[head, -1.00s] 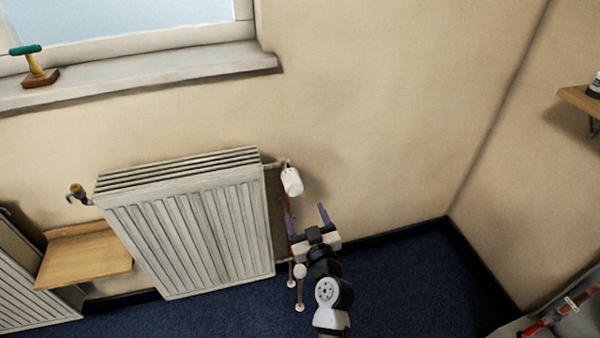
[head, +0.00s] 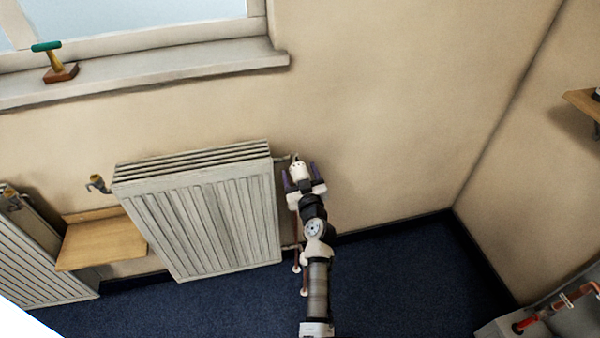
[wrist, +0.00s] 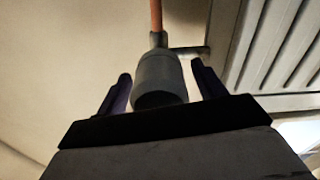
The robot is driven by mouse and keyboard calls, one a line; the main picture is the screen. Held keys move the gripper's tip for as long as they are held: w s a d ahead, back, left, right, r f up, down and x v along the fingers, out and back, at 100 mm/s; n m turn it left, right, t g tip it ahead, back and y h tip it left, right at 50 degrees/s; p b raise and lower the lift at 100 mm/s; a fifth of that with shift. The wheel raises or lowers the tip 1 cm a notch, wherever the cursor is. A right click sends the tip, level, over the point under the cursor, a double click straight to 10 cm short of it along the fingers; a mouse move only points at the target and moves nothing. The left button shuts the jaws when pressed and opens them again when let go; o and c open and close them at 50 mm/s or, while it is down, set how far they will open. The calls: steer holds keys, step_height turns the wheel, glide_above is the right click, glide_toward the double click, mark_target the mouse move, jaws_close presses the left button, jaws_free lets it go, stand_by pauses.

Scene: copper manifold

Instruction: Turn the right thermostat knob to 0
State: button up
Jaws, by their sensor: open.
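The right thermostat knob (head: 300,170) is a white cylinder on the valve at the upper right corner of the radiator (head: 205,215). My gripper (head: 300,175) is at the knob, with one purple finger on each side of it. In the wrist view the knob (wrist: 160,80) looks grey and sits between the two fingers of my gripper (wrist: 160,90), with a gap visible on both sides. The fingers are open. The number marks on the knob are too small to read.
A copper pipe (wrist: 156,16) meets the valve. A wooden shelf (head: 100,240) and a second radiator (head: 35,255) stand at the left. A windowsill (head: 150,72) with a green-handled stamp (head: 58,62) is above. The wall right of the knob is clear.

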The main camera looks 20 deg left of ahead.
steer(key=c, duration=1)
steer(key=shift+o, duration=0.2)
steer(key=shift+m, duration=0.4)
steer(key=m+b, duration=0.1)
steer(key=m, duration=0.2)
steer(key=shift+m, duration=0.4)
steer(key=m, duration=0.4)
steer(key=shift+d+m+b, duration=0.1)
steer(key=shift+m+b, duration=0.2)
steer(key=m, duration=0.4)
steer(key=m+p, duration=0.1)
steer(key=m, duration=0.3)
steer(key=shift+w+f+m, duration=0.1)
steer(key=shift+m, duration=0.2)
